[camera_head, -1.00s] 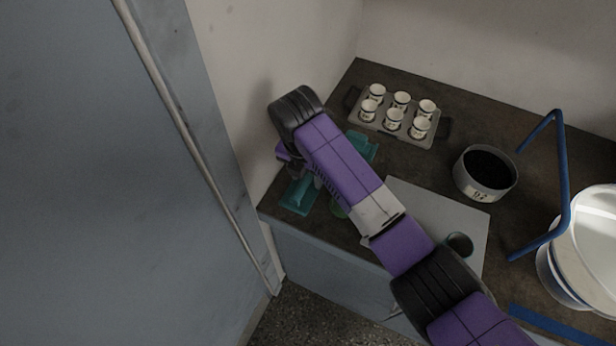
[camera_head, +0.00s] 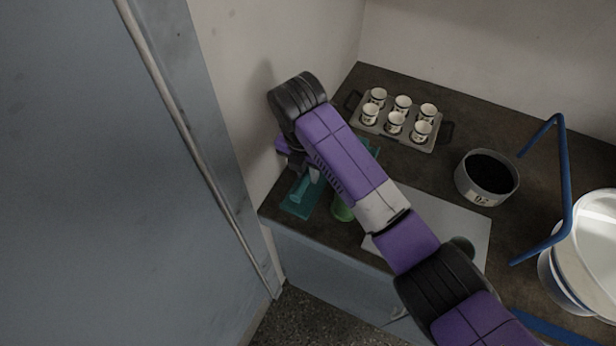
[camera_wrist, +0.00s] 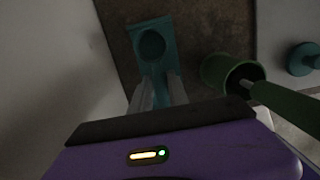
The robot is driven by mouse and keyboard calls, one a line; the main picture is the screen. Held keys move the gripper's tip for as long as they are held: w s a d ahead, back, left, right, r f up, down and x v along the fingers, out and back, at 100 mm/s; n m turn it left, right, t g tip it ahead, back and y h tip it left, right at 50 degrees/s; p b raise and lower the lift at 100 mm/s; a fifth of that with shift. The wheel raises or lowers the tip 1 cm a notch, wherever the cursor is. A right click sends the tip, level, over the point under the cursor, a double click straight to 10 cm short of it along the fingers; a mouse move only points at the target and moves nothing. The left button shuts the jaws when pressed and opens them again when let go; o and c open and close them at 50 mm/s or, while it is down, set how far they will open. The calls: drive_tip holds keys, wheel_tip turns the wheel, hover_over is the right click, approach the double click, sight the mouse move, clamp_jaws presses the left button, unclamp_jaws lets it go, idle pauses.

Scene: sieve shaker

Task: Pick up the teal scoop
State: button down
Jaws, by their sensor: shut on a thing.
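The teal scoop (camera_wrist: 152,44) shows in the wrist view, with its dark round bowl beyond my fingertips. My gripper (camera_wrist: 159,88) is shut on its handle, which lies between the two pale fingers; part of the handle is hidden. In the head view my gripper (camera_head: 308,172) points down over a flat teal piece (camera_head: 294,210) near the counter's left front corner. My arm hides much of the scoop there. I cannot tell whether the scoop is clear of the surface.
A green cup (camera_head: 342,211) stands close by and also shows in the wrist view (camera_wrist: 216,72). A tray (camera_head: 388,133) of several small cups, a dark-filled pan (camera_head: 487,177), a pale mat (camera_head: 470,222) and a white bucket (camera_head: 590,245) stand on the counter. A wall is close at left.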

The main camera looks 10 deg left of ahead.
sight(308, 173)
wheel_tip(308, 173, up, 17)
drive_tip(key=p, duration=0.4)
drive_tip(key=shift+f, duration=0.15)
